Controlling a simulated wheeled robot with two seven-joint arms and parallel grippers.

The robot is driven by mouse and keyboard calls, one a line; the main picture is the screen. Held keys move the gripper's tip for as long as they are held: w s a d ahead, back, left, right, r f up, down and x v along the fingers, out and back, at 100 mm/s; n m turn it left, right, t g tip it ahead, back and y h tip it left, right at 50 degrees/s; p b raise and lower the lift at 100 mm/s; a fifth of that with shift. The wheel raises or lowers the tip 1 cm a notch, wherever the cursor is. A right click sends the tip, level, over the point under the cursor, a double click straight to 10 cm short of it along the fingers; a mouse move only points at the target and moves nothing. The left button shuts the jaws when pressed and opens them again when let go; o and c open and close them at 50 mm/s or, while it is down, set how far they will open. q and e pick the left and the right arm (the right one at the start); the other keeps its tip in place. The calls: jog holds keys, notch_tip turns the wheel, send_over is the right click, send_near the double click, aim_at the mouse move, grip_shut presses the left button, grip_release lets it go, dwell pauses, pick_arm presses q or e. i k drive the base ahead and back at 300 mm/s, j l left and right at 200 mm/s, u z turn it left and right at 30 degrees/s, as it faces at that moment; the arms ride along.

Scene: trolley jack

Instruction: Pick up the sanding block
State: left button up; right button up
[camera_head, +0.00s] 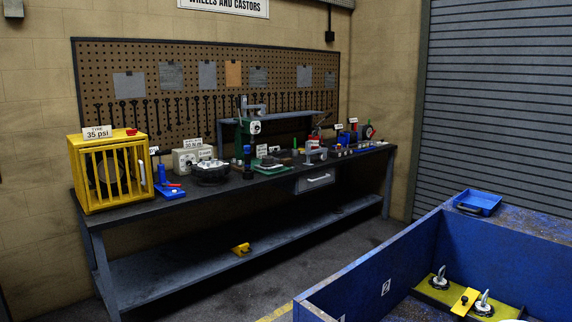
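I cannot make out the sanding block with certainty. Several small items stand close together on the long dark workbench (240,186) against the wall, and they are too small to tell apart well. A small dark brownish block-like item (284,154) lies near the middle of the bench, but I cannot tell what it is. Neither of my grippers is in view.
A yellow cage (107,172) stands at the bench's left end, beside a blue tool (168,187). A green press (245,130) stands mid-bench. A large blue bin (372,258) with a blue tray (477,202) on its rim fills the lower right. Floor between is clear.

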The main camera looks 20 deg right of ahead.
aim_at(287, 161)
jog(key=i+u, duration=0.25)
jog(key=i, duration=0.5)
jog(key=i+l+u, duration=0.1)
jog(key=i+u, duration=0.2)
jog(key=i, duration=0.45)
jog(key=i+z, duration=0.2)
jog(key=i, duration=0.3)
jog(key=i+z, duration=0.2)
jog(key=i, duration=0.25)
jog(key=i+j+z, duration=0.2)
jog(key=i, duration=0.3)
jog(key=i+j+z, duration=0.2)
jog(key=i, duration=0.25)
jog(key=i+l+z, duration=0.2)
jog(key=z, duration=0.2)
jog(key=i+z, duration=0.8)
jog(key=i+j+z, duration=0.1)
jog(key=i+z, duration=0.15)
jog(key=z, duration=0.15)
